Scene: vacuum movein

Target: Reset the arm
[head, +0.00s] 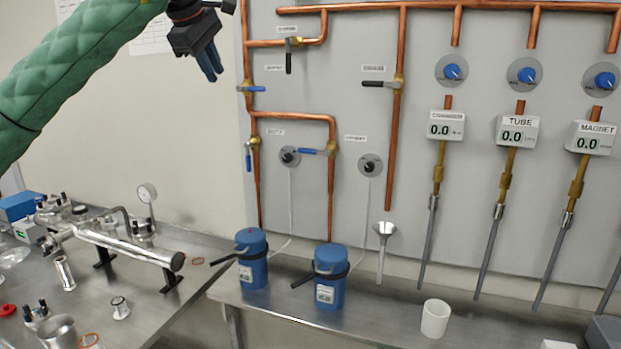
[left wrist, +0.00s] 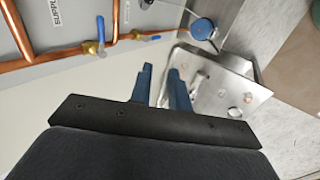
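My left arm (head: 75,68) wears a green quilted sleeve and reaches in from the upper left. My left gripper (head: 212,68) hangs near the top of the head view, in front of the wall and left of the pipe panel. Its blue fingers point downward. In the left wrist view the gripper (left wrist: 160,70) shows a gap between its two fingers, with nothing held. It is well above the benches and apart from the pipes. My right gripper is not in view.
A panel with copper pipes, valves (head: 249,158) and gauges stands to the right. Two blue pumps (head: 252,262) (head: 329,278) and a white cup (head: 435,318) stand on the metal bench. A steel tube assembly (head: 125,245) is on the left table. Open air surrounds the gripper.

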